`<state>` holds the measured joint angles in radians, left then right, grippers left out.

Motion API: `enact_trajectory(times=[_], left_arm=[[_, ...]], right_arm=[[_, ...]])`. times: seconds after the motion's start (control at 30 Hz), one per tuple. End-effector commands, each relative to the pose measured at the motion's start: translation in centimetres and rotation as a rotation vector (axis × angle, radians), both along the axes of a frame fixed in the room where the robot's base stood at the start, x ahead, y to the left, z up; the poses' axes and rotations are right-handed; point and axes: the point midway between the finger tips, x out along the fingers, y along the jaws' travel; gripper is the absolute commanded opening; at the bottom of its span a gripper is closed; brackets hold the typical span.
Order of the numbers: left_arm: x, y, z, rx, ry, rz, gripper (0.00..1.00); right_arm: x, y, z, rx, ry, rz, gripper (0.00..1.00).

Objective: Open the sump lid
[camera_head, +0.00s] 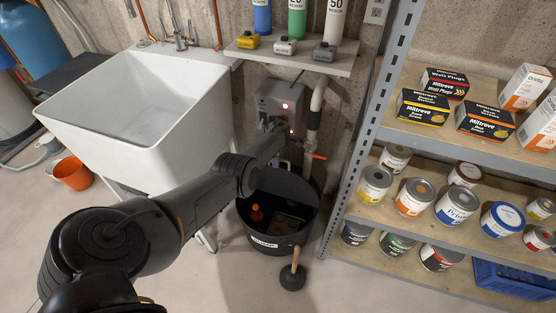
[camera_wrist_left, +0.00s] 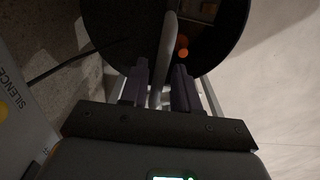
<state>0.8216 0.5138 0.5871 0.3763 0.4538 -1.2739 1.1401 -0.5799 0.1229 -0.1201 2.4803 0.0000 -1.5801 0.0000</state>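The black round sump basin (camera_head: 277,243) stands on the floor under the wall. Its mouth is uncovered, with an orange item (camera_head: 257,213) visible inside. A dark raised panel (camera_head: 287,182) at its back looks like the tilted-up lid. My left arm reaches over from the left, and my left gripper (camera_head: 291,143) is above the basin's back, small and partly unclear. In the left wrist view its two fingers (camera_wrist_left: 162,85) are apart on either side of a grey bar (camera_wrist_left: 166,45); I cannot tell whether they grip it. The dark round shape (camera_wrist_left: 125,25) lies beyond. My right gripper is out of view.
A grey alarm box (camera_head: 281,99) is on the wall close behind my left gripper. A pale pipe (camera_head: 315,112) with an orange valve handle is just right. A plunger (camera_head: 291,276) stands in front, a white sink (camera_head: 145,115) left, and loaded shelves (camera_head: 430,245) right.

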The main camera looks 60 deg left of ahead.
Motion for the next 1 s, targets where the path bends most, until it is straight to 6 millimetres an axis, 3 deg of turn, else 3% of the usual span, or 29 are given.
enact_trajectory(times=[0.27, 0.8, 1.0], left_arm=[[0.1, 0.0, 0.8, 0.000, -0.001, -0.001, 0.30], [-0.1, 0.0, 8.8, 0.001, -0.001, 0.000, 0.30], [-0.1, 0.0, 10.5, 0.000, 0.000, 0.000, 0.30]], right_arm=[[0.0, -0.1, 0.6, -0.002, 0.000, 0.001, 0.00], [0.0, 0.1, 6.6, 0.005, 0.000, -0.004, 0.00], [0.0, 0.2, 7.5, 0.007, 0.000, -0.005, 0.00]])
